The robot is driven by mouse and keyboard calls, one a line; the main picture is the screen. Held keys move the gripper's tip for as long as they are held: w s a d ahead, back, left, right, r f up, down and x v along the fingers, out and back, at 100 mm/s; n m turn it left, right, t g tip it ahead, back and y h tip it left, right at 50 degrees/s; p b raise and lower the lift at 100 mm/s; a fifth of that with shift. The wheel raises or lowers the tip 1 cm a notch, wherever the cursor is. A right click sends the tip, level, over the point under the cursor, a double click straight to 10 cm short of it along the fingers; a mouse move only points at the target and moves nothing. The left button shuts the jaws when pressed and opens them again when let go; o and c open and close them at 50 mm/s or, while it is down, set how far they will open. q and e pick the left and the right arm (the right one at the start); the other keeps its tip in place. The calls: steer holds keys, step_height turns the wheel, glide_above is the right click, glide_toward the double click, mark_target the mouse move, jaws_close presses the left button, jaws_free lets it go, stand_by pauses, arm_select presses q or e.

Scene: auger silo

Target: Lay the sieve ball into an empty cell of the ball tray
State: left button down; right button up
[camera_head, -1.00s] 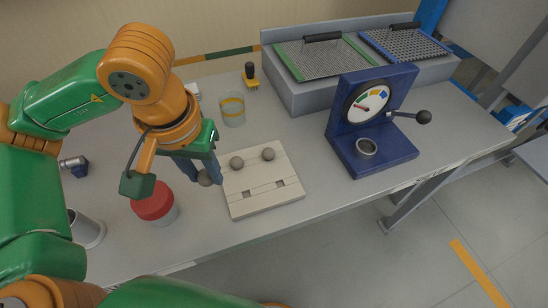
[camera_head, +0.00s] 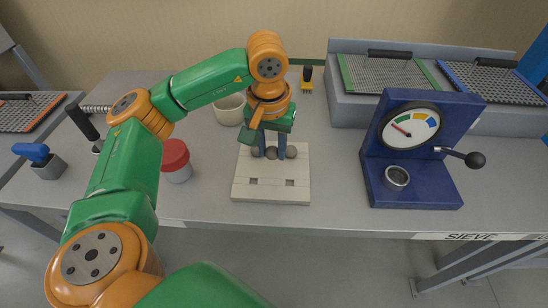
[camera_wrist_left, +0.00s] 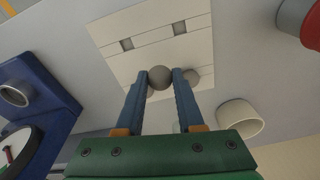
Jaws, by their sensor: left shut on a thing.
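The ball tray (camera_head: 240,191) is a pale flat block on the bench, in the middle of the head view. Two square empty cells show along its near side, and also in the wrist view (camera_wrist_left: 104,32). Two grey balls sit along its far side, one left (camera_head: 255,152) and one right (camera_head: 291,152). My left gripper (camera_head: 271,151) points down over the far side, between those two balls. It is shut on a grey sieve ball (camera_wrist_left: 159,76), seen between the fingertips in the wrist view. I cannot tell whether that ball touches the tray. My right gripper is out of view.
A red-lidded jar (camera_head: 175,161) and a beige cup (camera_head: 229,110) stand left of the tray. A blue gauge stand (camera_head: 416,190) with a lever stands to the right. Sieve screens (camera_head: 389,75) lie on a grey box behind. The bench in front of the tray is clear.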

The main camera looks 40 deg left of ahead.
mark_target(272, 159)
arm_select(q)
steer(key=f, duration=0.4)
steer(key=shift+w+a, duration=0.25)
steer(key=shift+w, duration=0.05)
steer(key=shift+d+f, duration=0.1)
steer(key=shift+f, duration=0.15)
steer(key=c, duration=0.5)
jaws_free()
steer(key=shift+r, duration=0.1)
